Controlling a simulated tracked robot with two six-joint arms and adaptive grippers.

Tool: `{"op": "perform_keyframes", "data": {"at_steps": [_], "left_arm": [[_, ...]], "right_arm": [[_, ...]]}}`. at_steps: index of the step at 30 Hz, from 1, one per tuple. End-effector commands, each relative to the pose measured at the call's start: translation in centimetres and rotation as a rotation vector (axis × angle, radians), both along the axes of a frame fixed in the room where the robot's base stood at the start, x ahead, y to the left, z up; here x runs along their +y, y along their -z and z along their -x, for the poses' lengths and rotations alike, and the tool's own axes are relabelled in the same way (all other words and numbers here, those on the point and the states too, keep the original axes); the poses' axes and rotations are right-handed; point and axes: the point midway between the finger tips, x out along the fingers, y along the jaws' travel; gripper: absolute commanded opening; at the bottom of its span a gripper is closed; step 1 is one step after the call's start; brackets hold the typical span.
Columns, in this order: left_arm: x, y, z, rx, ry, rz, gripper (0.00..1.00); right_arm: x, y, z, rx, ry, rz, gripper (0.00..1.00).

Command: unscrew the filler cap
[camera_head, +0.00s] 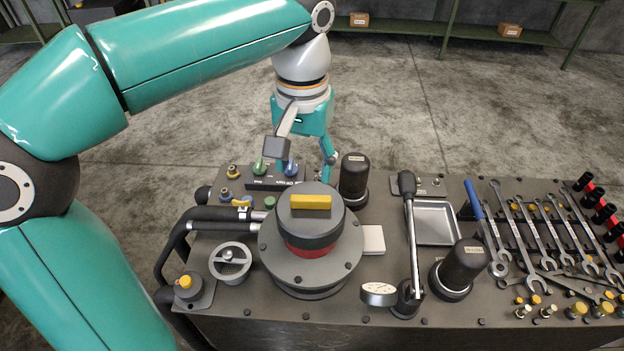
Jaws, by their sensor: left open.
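A large round grey cap (323,218) with a raised yellow bar (310,202) on top sits on a wide bolted flange (285,268); it looks like the filler cap. A red band (305,247) shows between the cap and the flange. My left gripper (303,160) points down behind the large cap, over a block with green and blue knobs (291,169). Its fingers are apart, with nothing clearly between them. My right gripper is out of view.
Wrenches (540,240) lie farther right.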

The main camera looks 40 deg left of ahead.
Motion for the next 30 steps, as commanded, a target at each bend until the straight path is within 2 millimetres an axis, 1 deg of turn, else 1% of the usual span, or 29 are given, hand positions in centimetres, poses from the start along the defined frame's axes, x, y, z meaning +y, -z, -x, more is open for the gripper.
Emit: {"op": "perform_keyframes", "data": {"at_steps": [6,25,26,27,30], "left_arm": [[-0.6,0.2,-0.5,0.001,0.308,0.0,0.62],[-0.8,0.3,-0.5,-0.002,1.289,0.0,0.62],[-0.7,1.7,-0.5,0.002,1.282,0.002,0.62],[-0.7,2.6,-0.5,0.001,1.278,0.001,0.62],[-0.7,4.4,-0.5,0.001,1.276,0.001,0.62]], "right_arm": [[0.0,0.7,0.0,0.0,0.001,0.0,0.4],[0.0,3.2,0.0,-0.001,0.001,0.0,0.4],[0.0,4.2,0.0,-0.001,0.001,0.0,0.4],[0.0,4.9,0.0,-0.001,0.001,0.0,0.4],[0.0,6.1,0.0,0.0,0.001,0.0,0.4]]}}
